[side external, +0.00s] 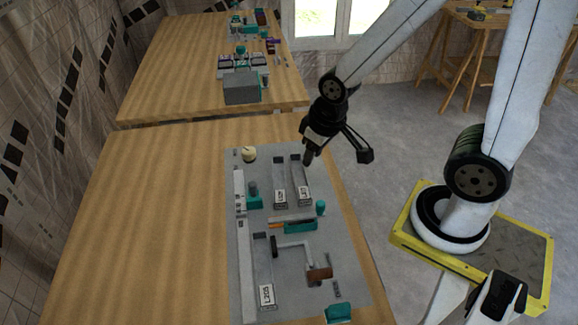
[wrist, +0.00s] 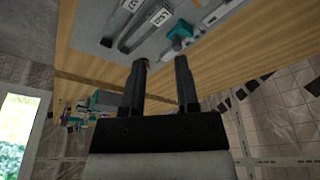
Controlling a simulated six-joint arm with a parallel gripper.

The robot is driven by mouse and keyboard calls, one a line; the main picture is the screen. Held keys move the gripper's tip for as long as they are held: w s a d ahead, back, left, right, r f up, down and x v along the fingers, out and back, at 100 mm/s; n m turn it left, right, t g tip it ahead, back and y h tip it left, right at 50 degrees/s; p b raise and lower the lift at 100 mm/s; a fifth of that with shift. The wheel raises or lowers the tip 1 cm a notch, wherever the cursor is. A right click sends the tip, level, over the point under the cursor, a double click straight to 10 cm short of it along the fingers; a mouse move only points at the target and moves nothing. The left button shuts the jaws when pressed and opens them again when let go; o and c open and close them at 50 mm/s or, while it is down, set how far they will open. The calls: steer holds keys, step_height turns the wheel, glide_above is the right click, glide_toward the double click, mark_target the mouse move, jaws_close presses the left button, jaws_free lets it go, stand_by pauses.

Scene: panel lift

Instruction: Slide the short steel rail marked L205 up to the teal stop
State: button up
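The rail whose label reads L205 (side external: 266,295) lies at the near left of a grey panel (side external: 245,312). Two other labelled rails, a left one (side external: 279,180) and a right one (side external: 299,178), lie side by side at the far end; their labels are too small to read surely. Teal parts are a block with a grey post (side external: 254,202), a low block (side external: 300,227) at mid-panel and a near block (side external: 338,313); which is the stop I cannot tell. My gripper (side external: 336,158) is open and empty above the panel's far right edge. Its spread fingers show in the wrist view (wrist: 160,62).
A teal knob (side external: 320,207), a cream knob (side external: 248,154) and a brown block (side external: 319,273) by a light bent bar stand on the panel. The wooden table (side external: 150,220) is clear to the left. A second table (side external: 180,70) behind holds a grey box (side external: 241,88) and small parts.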

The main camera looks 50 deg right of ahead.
steer(key=shift+a, duration=0.1)
jaws_close()
steer(key=s+a+f+n+g, duration=0.1)
steer(key=s+a+f+n, duration=0.1)
steer(key=a+n, duration=0.6)
steer(key=s+a+f+n, duration=0.2)
steer(key=a+f+n, duration=0.2)
steer(key=a+n, duration=0.5)
steer(key=s+a+f+n+g, duration=0.1)
steer(key=s+a+f+n, duration=0.2)
steer(key=a+n, duration=0.5)
steer(key=shift+a+f+n+g, duration=0.25)
steer(key=shift+n+g, duration=0.05)
steer(key=shift+n, duration=0.7)
